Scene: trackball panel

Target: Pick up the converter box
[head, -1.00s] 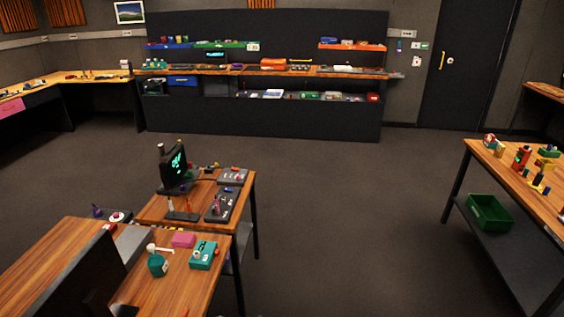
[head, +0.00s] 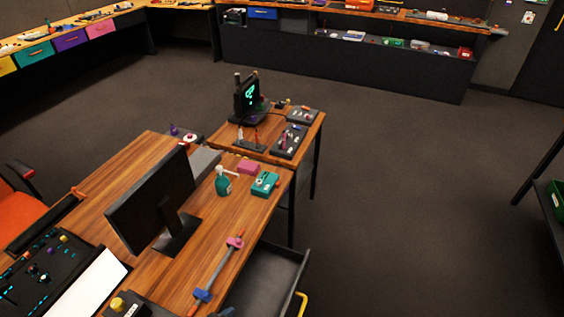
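I cannot tell for sure which thing is the converter box. A small teal box (head: 265,184) with light parts on top lies near the right edge of the wooden desk (head: 150,165). A pink block (head: 248,167) and a green pump bottle (head: 222,182) stand close to it. A black device with a lit green display (head: 246,97) stands on the small table behind. Nothing touches the teal box from above. Neither of my grippers shows in the head view.
A black monitor (head: 150,200) stands on the desk, with a rod tool (head: 218,268) to its right. An open drawer (head: 262,285) juts out at the desk's front right. An orange chair (head: 18,210) is at the left. Floor on the right is clear.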

